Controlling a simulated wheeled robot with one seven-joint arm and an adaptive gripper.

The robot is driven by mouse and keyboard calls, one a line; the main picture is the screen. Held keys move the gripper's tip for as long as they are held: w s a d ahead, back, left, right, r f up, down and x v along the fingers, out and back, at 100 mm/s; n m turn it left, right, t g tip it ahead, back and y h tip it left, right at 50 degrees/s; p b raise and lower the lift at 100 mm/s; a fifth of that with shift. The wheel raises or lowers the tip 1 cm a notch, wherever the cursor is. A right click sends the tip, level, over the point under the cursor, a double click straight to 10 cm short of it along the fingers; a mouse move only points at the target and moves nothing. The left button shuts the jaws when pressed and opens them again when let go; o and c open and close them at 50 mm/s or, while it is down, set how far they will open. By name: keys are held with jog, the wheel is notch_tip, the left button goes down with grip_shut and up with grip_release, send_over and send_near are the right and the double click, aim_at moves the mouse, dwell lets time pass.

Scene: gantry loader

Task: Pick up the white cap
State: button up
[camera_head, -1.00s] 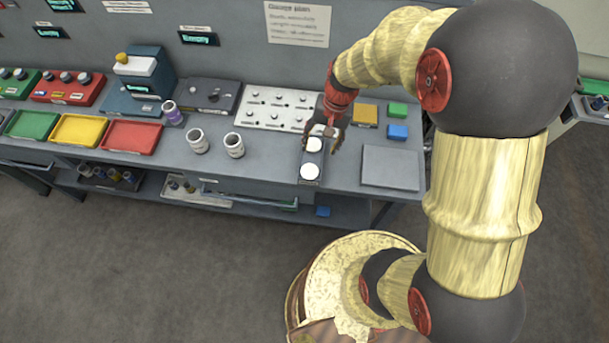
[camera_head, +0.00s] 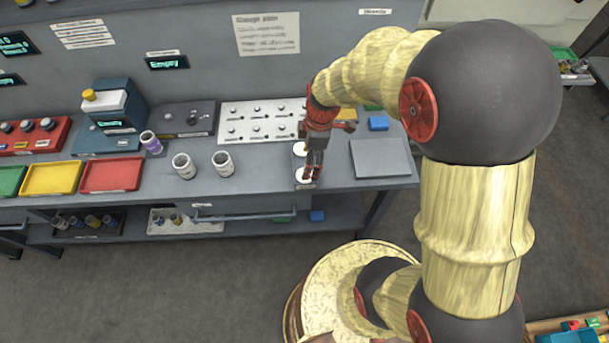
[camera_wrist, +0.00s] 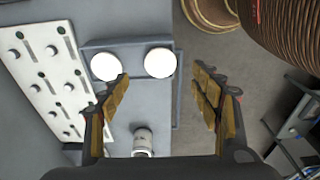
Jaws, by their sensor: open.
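Two round white caps sit side by side in a grey holder (camera_wrist: 125,44) at the bench's front edge. In the wrist view, one cap (camera_wrist: 160,62) is nearer the edge and lies in line with the gap between my fingers. The other cap (camera_wrist: 105,67) is farther in, partly overlapped by a fingertip.
Two white cups (camera_head: 185,166) (camera_head: 223,163) stand left of the holder. A white panel with knobs (camera_head: 262,120) is behind it. A blue block (camera_head: 378,123) and a bare grey plate (camera_head: 380,158) are to the right.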

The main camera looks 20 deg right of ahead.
jog(key=f, duration=0.2)
jog(key=f+b, duration=0.1)
jog(key=f, duration=0.1)
jog(key=a+f, duration=0.1)
jog(key=f, duration=0.2)
jog(key=shift+w, duration=0.15)
jog(key=shift+c, duration=0.5)
jog(key=c, duration=0.7)
jog(key=shift+c, duration=0.6)
